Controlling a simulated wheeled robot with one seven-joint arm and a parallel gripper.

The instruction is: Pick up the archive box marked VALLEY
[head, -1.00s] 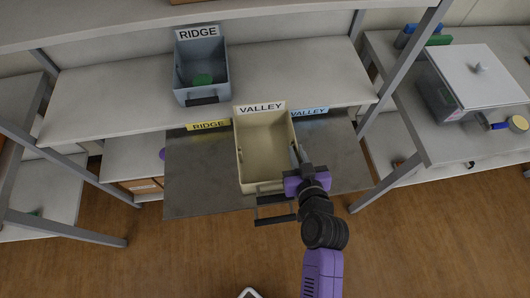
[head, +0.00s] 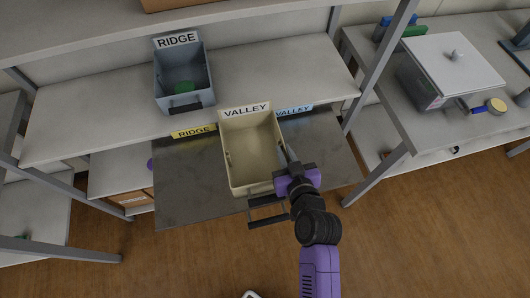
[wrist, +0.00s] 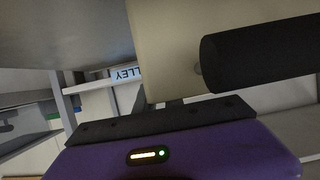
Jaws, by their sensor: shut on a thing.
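The archive box marked VALLEY (head: 235,178) is an open-topped beige box, upright and empty as far as I see. It is over the dark pull-out tray (head: 185,190); I cannot tell whether it rests on it or is slightly raised. My gripper (head: 291,156) is shut on the box at its right side, with the purple wrist just outside the wall. In the wrist view, the beige box (wrist: 175,45) fills the upper middle, close to my gripper. The exact grip is hidden.
A grey box marked RIDGE (head: 168,92) with a green item inside stands on the shelf (head: 90,115). A tray handle (head: 268,222) juts forward. Posts stand both sides; a lidded container (head: 430,88) is right.

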